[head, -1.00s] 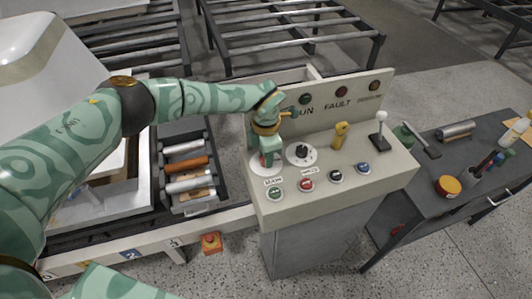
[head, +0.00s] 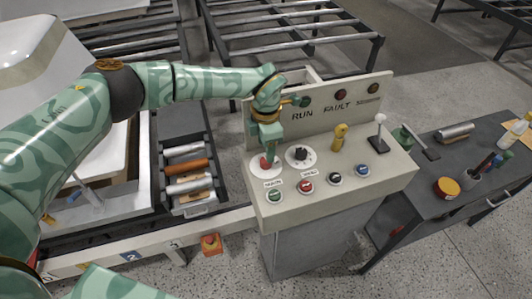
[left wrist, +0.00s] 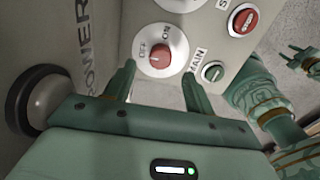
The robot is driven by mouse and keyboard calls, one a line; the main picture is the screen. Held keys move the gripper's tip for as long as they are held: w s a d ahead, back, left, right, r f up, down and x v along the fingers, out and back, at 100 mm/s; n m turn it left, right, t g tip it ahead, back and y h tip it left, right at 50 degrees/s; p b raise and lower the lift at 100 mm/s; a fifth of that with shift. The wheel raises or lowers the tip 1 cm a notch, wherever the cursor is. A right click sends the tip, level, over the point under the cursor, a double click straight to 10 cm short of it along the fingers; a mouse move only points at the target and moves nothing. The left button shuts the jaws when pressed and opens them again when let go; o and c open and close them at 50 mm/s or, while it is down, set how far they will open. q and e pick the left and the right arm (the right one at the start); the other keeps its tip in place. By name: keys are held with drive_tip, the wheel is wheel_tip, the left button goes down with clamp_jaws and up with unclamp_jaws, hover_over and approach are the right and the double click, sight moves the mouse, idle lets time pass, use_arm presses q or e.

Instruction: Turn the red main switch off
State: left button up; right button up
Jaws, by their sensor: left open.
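The red main switch (head: 265,162) is a red knob on a round white plate at the left of the sloped control panel. In the left wrist view the red main switch (left wrist: 160,54) shows close up, with OFF and ON lettering beside it and a MAIN label. Its exact pointing is hard to read. My left gripper (head: 267,152) is just above the knob. In the left wrist view my left gripper (left wrist: 160,78) is open and empty, its fingertips to either side below the knob, not closed on it. My right gripper (left wrist: 303,58) shows small at the right edge.
A black rotary knob (head: 301,153), a yellow key-like switch (head: 340,137), a white-topped lever (head: 380,130) and several push buttons share the panel. The RUN and FAULT backboard (head: 330,100) stands behind. A grey bench (head: 450,165) with tools is at right.

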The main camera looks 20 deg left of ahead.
use_arm(q)
wheel_tip(320, 180, up, 12)
drive_tip(key=shift+f+p, duration=0.25)
drive_tip(key=shift+p, duration=0.05)
